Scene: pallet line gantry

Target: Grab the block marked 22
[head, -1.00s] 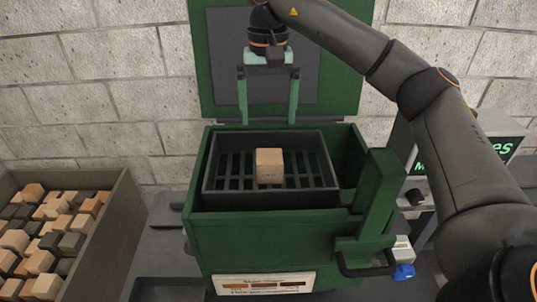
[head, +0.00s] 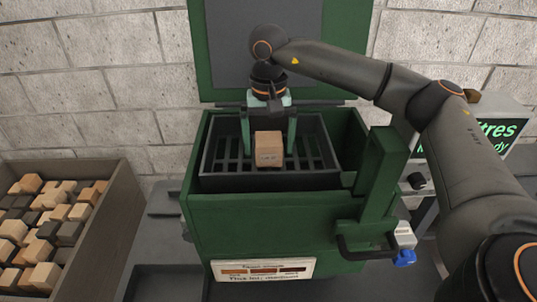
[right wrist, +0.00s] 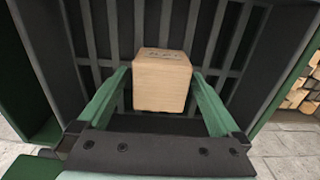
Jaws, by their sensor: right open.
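A light wooden block (head: 269,149) sits on the slatted floor of a dark tray (head: 270,181) inside a green box (head: 260,225). It has small dark marks on it that I cannot read. My right gripper (head: 268,148) is open, its two green fingers lowered into the tray, one on each side of the block. In the right wrist view the block (right wrist: 162,80) stands between the open fingers, and I cannot tell whether either touches it. My left gripper is not in view.
The green lid (head: 285,50) stands open behind the box. A crate (head: 120,215) of several light and dark blocks is at the left. A green post with a dark handle (head: 367,245) rises at the box's right front. A lit display (head: 500,140) stands at the right.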

